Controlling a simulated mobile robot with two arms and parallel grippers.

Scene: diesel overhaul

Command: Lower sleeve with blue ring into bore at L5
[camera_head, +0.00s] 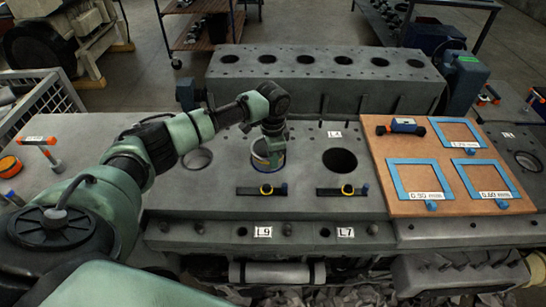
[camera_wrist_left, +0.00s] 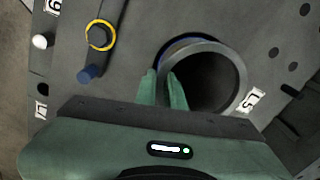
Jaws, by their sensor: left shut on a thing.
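The grey sleeve (camera_wrist_left: 236,72) with the blue ring (camera_wrist_left: 185,41) is at the bore beside the L5 label (camera_wrist_left: 256,101) on the engine deck. In the head view the sleeve (camera_head: 259,162) looks about upright, partly hidden by my gripper. My left gripper (camera_head: 272,150) reaches down onto it from above. In the left wrist view its two fingers (camera_wrist_left: 163,90) straddle the sleeve's wall, one inside and one outside, shut on it. The bore's edge is mostly hidden, and I cannot tell how deep the sleeve sits. My right gripper is not in view.
An open bore (camera_head: 340,160) lies right of the sleeve, another (camera_head: 197,159) left. A wooden board (camera_head: 437,180) with blue frames is at right. A long grey block (camera_head: 325,75) stands behind.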

